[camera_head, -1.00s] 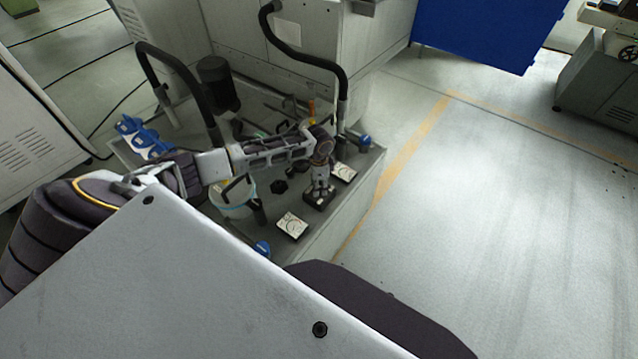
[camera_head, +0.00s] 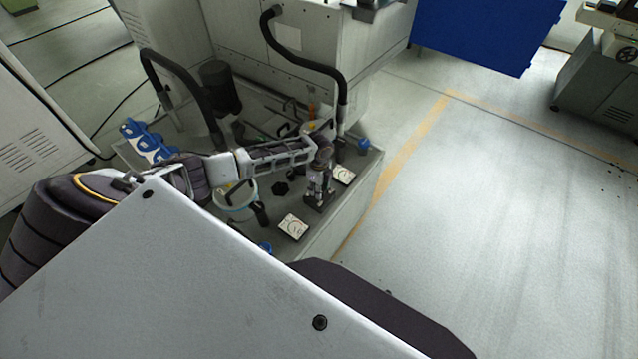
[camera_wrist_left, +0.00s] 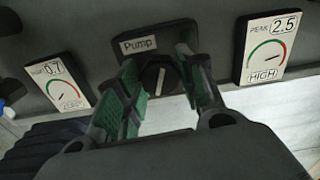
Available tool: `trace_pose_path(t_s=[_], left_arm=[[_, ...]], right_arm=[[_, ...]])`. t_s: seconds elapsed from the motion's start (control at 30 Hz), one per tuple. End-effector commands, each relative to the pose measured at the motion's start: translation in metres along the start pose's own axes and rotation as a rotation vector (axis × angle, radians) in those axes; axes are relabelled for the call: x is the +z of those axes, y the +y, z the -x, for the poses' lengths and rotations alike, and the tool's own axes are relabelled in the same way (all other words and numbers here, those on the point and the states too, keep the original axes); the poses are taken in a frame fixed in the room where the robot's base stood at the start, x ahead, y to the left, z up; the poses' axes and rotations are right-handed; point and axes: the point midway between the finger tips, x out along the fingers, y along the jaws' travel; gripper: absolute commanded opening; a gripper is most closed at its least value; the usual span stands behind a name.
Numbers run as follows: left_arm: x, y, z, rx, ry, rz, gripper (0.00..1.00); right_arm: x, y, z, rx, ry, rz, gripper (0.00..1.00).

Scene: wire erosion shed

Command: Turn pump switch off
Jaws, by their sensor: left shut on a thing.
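The pump switch (camera_wrist_left: 161,75) is a dark rotary knob with a pale pointer line, under a white "Pump" label (camera_wrist_left: 139,45) in the left wrist view. The pointer is close to upright, tilted slightly. My left gripper (camera_wrist_left: 163,88) has its green-padded fingers on either side of the knob and is shut on it. In the head view my left gripper (camera_head: 318,196) reaches down onto the panel between two white gauges and covers the knob. My right gripper is not in view.
A gauge reading 2.5 (camera_wrist_left: 268,48) is right of the switch, and a gauge reading 0.7 (camera_wrist_left: 62,84) is left. A bucket (camera_head: 236,205), black hoses (camera_head: 335,75) and blue valves (camera_head: 363,145) share the unit's top. Open floor lies to the right.

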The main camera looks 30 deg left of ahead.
Motion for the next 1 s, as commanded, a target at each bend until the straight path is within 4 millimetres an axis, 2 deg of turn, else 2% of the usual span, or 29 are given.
trace_pose_path(t_s=[0.3, 0.83, 0.87, 1.0], left_arm=[[-0.0002, -0.0004, 0.0005, 0.0, 0.001, -0.124, 0.15], [-0.0004, -0.0005, 0.0002, -0.001, 0.0, -0.15, 0.15], [-0.0004, -0.0005, 0.0002, -0.001, 0.0, -0.15, 0.42], [-0.0003, -0.0005, 0.0001, 0.0, 0.0, -0.149, 0.6]], right_arm=[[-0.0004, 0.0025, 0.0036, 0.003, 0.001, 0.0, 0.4], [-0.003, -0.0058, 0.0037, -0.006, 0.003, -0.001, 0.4], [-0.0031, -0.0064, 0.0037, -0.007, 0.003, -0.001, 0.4], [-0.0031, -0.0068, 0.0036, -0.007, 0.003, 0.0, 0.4]])
